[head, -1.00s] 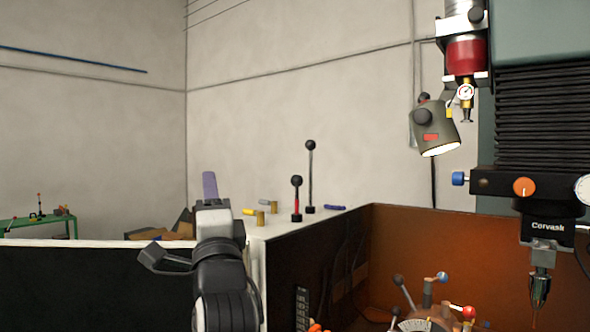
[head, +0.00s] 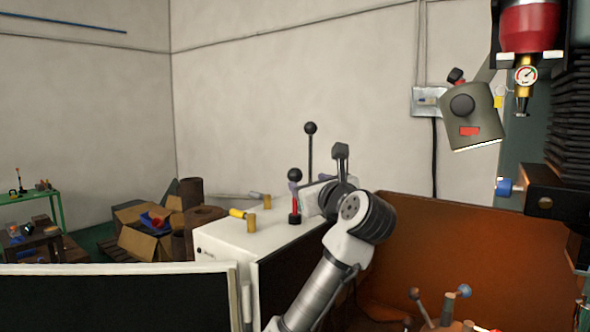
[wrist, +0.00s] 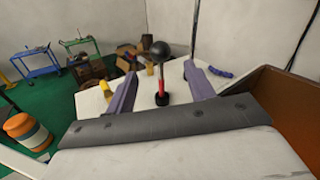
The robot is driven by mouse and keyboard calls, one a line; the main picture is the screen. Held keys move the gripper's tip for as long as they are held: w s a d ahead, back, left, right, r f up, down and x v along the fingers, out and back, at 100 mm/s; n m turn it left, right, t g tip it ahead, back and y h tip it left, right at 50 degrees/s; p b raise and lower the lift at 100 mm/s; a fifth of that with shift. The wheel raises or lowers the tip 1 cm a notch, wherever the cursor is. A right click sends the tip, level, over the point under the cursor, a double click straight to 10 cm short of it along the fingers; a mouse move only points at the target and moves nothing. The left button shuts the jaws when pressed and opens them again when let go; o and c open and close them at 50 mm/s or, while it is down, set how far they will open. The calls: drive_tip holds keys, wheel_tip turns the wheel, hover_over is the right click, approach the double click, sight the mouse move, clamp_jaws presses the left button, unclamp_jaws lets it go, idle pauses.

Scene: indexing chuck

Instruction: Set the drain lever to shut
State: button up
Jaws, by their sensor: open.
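No label is readable, so I cannot tell for sure which lever is the drain lever. A lever with a red lower shaft and black ball knob (head: 295,176) stands upright on the white cabinet top (head: 245,240). It also shows in the wrist view (wrist: 160,50). My gripper (wrist: 160,70) is open, its two purple fingers apart on either side of this lever in the picture; contact cannot be seen. A yellow-handled valve (head: 238,213) sits left of it. A taller black lever (head: 310,150) stands behind. A purple handle (wrist: 221,72) lies right of the right finger.
A brown-orange splash wall (head: 440,240) rises right of the cabinet. The machine head and lamp (head: 470,115) hang at the right. A dark panel with a white rim (head: 120,268) stands in front. Boxes (head: 145,230) and a green table (head: 30,195) are at the left.

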sight(298, 177)
drive_tip(key=p+x, duration=0.3)
drive_tip(key=x, duration=0.6)
drive_tip(key=shift+w+a, duration=0.15)
drive_tip(key=shift+w, duration=0.15)
drive_tip(key=shift+f, duration=0.1)
drive_tip(key=shift+c, duration=0.4)
